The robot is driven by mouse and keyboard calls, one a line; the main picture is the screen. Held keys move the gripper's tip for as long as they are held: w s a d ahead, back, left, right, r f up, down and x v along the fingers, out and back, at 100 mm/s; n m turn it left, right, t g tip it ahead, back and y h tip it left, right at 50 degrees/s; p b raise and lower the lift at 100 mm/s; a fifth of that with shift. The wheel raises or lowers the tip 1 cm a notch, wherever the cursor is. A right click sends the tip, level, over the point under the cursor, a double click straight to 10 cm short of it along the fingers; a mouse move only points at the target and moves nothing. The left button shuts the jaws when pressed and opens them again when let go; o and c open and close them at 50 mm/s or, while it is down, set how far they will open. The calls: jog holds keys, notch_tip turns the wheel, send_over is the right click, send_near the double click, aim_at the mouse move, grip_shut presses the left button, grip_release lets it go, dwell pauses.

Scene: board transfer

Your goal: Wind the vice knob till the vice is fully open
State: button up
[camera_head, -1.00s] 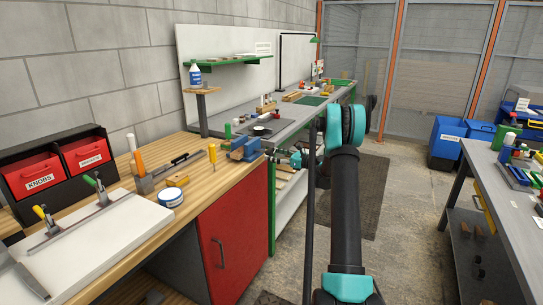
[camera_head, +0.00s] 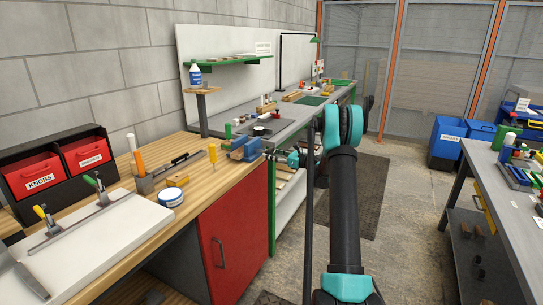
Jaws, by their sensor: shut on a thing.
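The blue vice (camera_head: 245,149) sits at the far right corner of the wooden workbench. Its knob is at the vice's right side, over the bench edge, and is small and mostly hidden by my gripper. My gripper (camera_head: 274,155) is at that right side, shut on the vice knob. The fingers are dark and too small to show in detail. The vice's jaw gap cannot be made out from here. My black and teal arm reaches up from the bottom of the picture, right of the bench.
On the wooden bench (camera_head: 206,194) stand a yellow-handled tool (camera_head: 213,153), a round blue and white tin (camera_head: 171,197) and a white board (camera_head: 107,237) with clamps. Red KNOBS drawers (camera_head: 34,175) are at left. A grey bench (camera_head: 290,112) stands behind.

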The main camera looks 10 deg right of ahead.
jog(key=n, duration=0.6)
jog(key=shift+n, duration=0.3)
jog(key=n, duration=0.5)
jog(key=shift+d+n, duration=0.1)
jog(key=shift+n, duration=0.3)
dwell(0.4)
jog(key=o, duration=1.2)
jog(key=v, duration=1.2)
jog(key=shift+w, duration=0.1)
